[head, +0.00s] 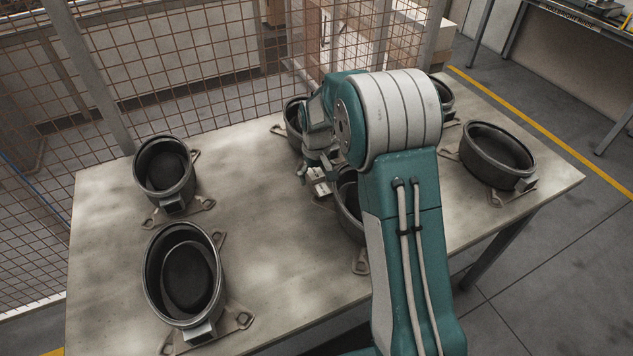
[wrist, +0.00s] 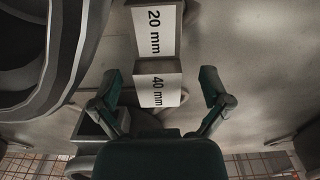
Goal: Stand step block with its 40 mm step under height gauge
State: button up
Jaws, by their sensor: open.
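The step block (wrist: 157,68) is in the wrist view, pale with white label faces reading "20 mm" and "40 mm". The 40 mm face is nearer my gripper and the 20 mm face lies farther up the picture. My gripper (wrist: 158,84) is open, one finger on each side of the 40 mm part, with visible gaps. In the head view my gripper (head: 314,168) is low over the middle of the table, and a small pale piece beneath it looks like the block (head: 321,188). I cannot make out a height gauge in either view.
Several dark open compressor shells stand on the table (head: 265,235), two at left (head: 165,170) (head: 183,275) and one at right (head: 497,155). Others are partly hidden by my arm. A shell's rim (wrist: 62,60) is close left of the block. Wire mesh fencing (head: 190,60) runs behind.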

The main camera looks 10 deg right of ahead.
jog(key=shift+d+f, duration=0.1)
jog(key=shift+f, duration=0.15)
grip_shut()
jog(key=shift+r, duration=0.1)
